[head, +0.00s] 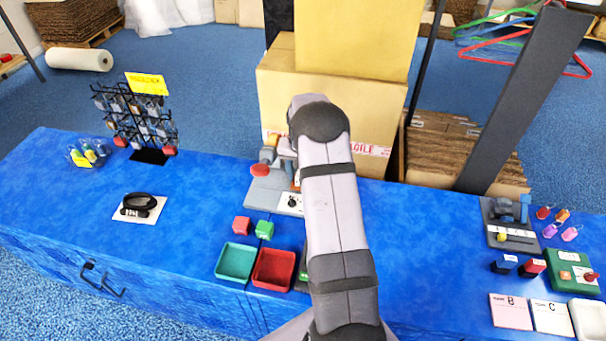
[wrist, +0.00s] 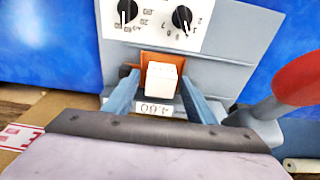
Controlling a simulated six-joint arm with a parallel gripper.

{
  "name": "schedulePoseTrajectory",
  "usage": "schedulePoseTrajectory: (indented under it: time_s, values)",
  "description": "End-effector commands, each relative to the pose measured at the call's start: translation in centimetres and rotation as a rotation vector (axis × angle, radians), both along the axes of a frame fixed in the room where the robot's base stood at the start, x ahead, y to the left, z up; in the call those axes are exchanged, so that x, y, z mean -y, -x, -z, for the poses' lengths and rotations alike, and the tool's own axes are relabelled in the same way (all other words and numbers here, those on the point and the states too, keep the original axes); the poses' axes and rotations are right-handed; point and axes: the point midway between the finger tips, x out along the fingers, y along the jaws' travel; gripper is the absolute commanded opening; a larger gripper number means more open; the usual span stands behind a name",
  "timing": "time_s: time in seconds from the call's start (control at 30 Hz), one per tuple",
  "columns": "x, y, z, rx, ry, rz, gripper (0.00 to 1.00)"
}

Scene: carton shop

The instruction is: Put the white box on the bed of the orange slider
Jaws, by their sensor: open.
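The white box (wrist: 161,84) stands in the wrist view against the orange slider (wrist: 162,59), whose orange bed shows behind it and at its sides. The box seems to rest on the bed, but its underside is hidden. My gripper (wrist: 159,79) is open, with one grey finger on each side of the box and a visible gap to each. The slider belongs to a grey machine (wrist: 222,52) with a white dial panel (wrist: 154,20). In the head view, my arm hides the gripper and the box; part of the grey machine (head: 264,193) shows left of it.
A red-ended lever (wrist: 297,80) stands close right of my gripper in the wrist view. In the head view, a teal tray (head: 234,277) and a red tray (head: 273,285) sit in front of the machine. A cardboard carton (head: 274,95) stands behind. The blue bench (head: 200,195) has clear room at left.

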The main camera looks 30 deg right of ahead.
Motion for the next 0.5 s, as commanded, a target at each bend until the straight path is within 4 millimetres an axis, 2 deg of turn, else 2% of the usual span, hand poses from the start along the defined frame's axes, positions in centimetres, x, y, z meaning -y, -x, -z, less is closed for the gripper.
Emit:
schedulePoseTrajectory:
  time_s: [0.27,0.5]
  values:
    - [-0.3,0.2,-3.3,0.005,0.002,0.000,0.51]
    - [-0.8,0.6,-7.6,0.005,0.002,-0.001,0.51]
